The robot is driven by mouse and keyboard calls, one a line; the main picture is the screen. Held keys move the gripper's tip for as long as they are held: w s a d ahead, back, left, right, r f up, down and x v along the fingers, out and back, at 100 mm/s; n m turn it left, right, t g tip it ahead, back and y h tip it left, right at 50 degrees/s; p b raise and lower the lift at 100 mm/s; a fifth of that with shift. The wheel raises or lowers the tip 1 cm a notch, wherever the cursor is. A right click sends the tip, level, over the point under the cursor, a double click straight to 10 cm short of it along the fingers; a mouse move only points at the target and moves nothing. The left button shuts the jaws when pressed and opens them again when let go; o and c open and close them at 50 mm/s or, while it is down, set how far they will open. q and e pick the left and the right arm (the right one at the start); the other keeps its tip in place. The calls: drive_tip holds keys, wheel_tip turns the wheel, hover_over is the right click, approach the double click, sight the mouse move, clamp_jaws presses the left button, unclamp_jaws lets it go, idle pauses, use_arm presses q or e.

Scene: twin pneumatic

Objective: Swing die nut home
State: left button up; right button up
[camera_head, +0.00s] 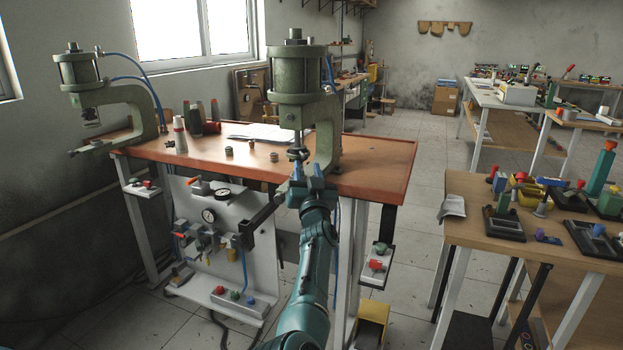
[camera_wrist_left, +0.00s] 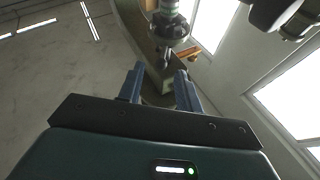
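The right-hand green pneumatic press (camera_head: 297,80) stands on the workbench. A dark round piece, seemingly the die nut (camera_head: 298,153), sits at the lower end of its ram. My left gripper (camera_head: 308,168) is just in front of and slightly below that piece. In the left wrist view its two blue fingers (camera_wrist_left: 160,84) are apart with nothing between them, and the press ram's lower end (camera_wrist_left: 165,52) shows beyond the tips. Whether a finger touches the nut cannot be told. My right gripper is in neither view.
A second green press (camera_head: 125,105) stands at the bench's left end. The red-edged workbench (camera_head: 375,150) holds cones (camera_head: 197,118) and small metal pieces (camera_head: 229,151). A panel with gauges (camera_head: 209,215) hangs below. A table with tools (camera_head: 470,195) stands at right.

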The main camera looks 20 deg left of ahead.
use_arm(q)
drive_tip(key=p+v, duration=0.4)
drive_tip(key=v, duration=0.4)
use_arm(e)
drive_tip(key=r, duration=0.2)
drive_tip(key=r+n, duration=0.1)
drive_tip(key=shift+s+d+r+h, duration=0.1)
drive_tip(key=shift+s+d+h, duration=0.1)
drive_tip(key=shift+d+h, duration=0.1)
